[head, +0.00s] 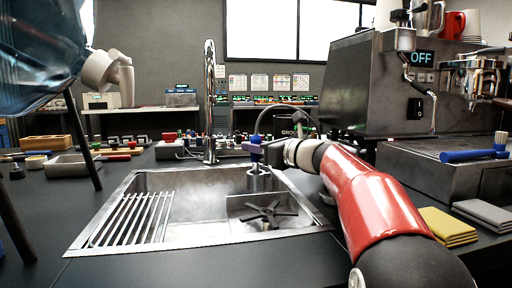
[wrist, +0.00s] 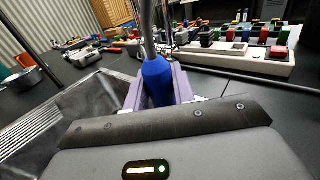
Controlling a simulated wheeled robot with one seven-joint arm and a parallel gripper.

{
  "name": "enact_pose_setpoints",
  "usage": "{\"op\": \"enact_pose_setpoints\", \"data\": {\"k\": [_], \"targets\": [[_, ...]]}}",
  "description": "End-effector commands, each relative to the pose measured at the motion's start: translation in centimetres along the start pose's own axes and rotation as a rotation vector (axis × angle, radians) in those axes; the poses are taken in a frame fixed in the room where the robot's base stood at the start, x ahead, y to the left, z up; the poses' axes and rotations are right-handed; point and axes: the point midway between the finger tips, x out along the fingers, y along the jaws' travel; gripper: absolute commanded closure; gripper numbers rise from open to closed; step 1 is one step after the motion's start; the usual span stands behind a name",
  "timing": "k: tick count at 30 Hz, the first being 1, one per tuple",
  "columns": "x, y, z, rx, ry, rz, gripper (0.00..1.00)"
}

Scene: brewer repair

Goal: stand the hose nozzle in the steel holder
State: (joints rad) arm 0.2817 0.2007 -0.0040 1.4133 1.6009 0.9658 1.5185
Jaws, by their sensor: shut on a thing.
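The blue hose nozzle (head: 256,157) is upright over the back right corner of the sink, and its blue body also shows in the wrist view (wrist: 157,80). My gripper (head: 257,147) is shut on it, with a lilac finger on each side in the wrist view (wrist: 158,88). A grey hose (wrist: 147,30) rises from the nozzle's top. The steel holder (head: 258,183) is a short cylinder directly below the nozzle in the head view. I cannot tell whether the nozzle's lower end is inside it. The holder is hidden in the wrist view.
The sink (head: 190,233) has a bar rack (head: 130,218) at its left and a black star-shaped part (head: 268,213) at its right. A tall faucet (head: 210,100) stands behind. The espresso machine (head: 352,85) is at the right, near folded yellow cloths (head: 447,227).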

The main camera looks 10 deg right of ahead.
Motion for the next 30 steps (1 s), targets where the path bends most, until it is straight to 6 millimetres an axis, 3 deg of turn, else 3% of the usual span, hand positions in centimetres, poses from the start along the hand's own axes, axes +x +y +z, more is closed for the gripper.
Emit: {"op": "enact_pose_setpoints", "data": {"k": [29, 30], "targets": [[0.0, -0.1, -1.3, 0.004, 0.003, -0.001, 1.00], [0.0, -0.1, -1.3, 0.005, 0.003, -0.002, 0.72]]}}
